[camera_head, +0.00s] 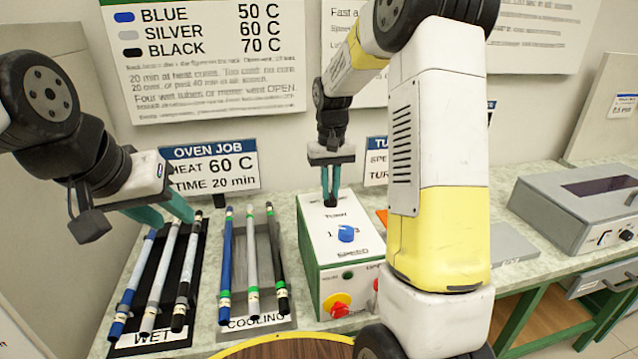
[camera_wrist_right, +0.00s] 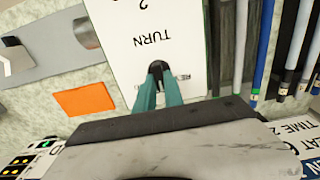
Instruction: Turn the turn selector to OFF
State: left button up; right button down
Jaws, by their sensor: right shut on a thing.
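The turn selector (camera_wrist_right: 157,69) is a small black knob at the far end of the top of a white and green control box (camera_head: 318,225). The word TURN is printed beside it. My right gripper (camera_head: 331,200) comes down from above, shut on this knob. In the right wrist view its two teal fingers (camera_wrist_right: 158,84) have the knob between their tips. The fingers hide part of the knob, so I cannot read its setting. A blue knob (camera_head: 346,234), by the word SPEED, is on the same top. My left gripper (camera_head: 168,214) is open and empty above the WET rack.
The WET rack (camera_head: 150,342) and the COOLING rack (camera_head: 262,322) hold blue, silver and black rods left of the box. A red button (camera_head: 340,310) is on the box front. An orange sheet (camera_wrist_right: 85,99) lies beside the box. A grey oven (camera_head: 560,205) stands at right.

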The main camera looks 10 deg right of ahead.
aim_at(330, 192)
dwell(0.4)
jog(key=c, duration=1.4)
grip_release()
jog(key=shift+c, duration=0.2)
notch_tip(330, 192, up, 7)
jog(key=shift+f, duration=0.1)
jog(key=shift+r, duration=0.55)
jog(key=shift+s+r, duration=0.1)
jog(key=s+a+r+t+y, duration=0.1)
jog(key=s+r+t, duration=0.1)
jog(key=s, duration=1)
jog(key=s+a+r+t+y, duration=0.1)
jog(key=s+r+t, duration=0.2)
jog(key=s, duration=0.9)
jog(key=shift+s+a+r+t, duration=0.25)
jog(key=shift+s+r+t, duration=0.1)
jog(key=shift+t, duration=0.25)
